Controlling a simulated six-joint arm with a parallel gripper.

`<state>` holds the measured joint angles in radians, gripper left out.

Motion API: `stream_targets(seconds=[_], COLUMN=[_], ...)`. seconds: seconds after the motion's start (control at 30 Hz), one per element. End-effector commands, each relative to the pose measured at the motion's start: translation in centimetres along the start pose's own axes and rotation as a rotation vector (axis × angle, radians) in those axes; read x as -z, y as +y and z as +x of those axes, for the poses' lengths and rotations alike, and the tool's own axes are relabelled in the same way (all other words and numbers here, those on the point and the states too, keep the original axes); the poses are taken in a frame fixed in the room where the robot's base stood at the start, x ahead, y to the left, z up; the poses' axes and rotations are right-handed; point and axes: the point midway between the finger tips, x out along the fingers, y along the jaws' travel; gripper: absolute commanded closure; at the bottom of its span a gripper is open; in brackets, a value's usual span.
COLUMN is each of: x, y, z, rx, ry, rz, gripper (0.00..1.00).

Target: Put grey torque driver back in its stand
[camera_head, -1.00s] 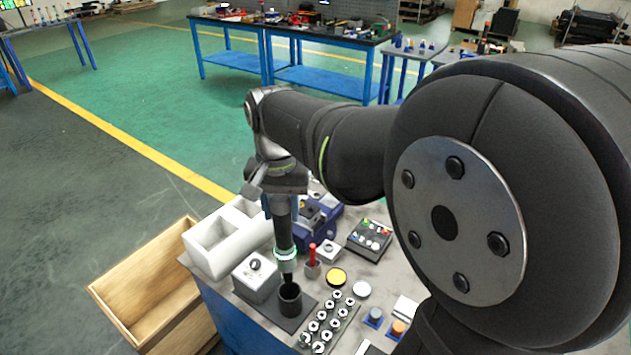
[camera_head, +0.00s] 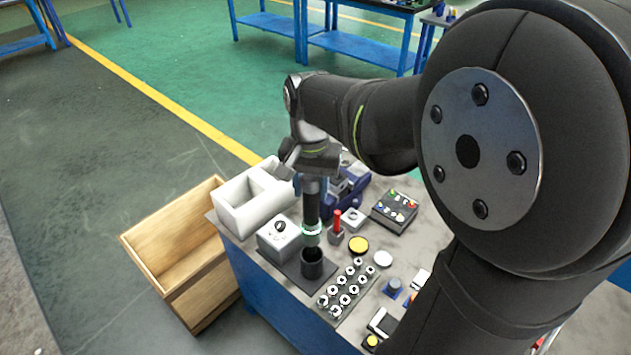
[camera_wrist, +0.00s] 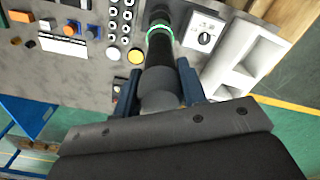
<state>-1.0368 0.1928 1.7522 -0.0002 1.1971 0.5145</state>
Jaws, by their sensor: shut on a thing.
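The grey torque driver (camera_head: 312,207) hangs upright, with a dark body and a green-white ring near its lower end. It also shows in the wrist view (camera_wrist: 160,75), pointing away from me between the blue fingers. My gripper (camera_head: 311,182) is shut on its upper part; the fingers show in the wrist view too (camera_wrist: 159,88). The stand is a black round cup (camera_head: 312,266) on a dark base plate. The driver's lower end is right at the cup's mouth; I cannot tell whether it is just above or slightly inside.
A grey box with a dial (camera_head: 279,237) stands close left of the cup. A white divided bin (camera_head: 236,217) is at the table's left edge, beside a wooden crate (camera_head: 170,290) on the floor.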

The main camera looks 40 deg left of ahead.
Motion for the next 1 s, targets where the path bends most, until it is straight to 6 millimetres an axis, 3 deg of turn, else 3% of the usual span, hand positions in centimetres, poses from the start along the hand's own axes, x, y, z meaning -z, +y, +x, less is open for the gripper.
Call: stream_targets(seconds=[0.23, 0.6, 1.0], x=[0.04, 0.0, 0.0], y=[-0.03, -0.02, -0.02], z=[-0.11, -0.11, -0.11], rx=[0.001, 0.002, 0.002], ry=[0.002, 0.004, 0.004], rz=[-0.022, -0.251, -0.255], gripper=[1.0, 1.0, 1.0])
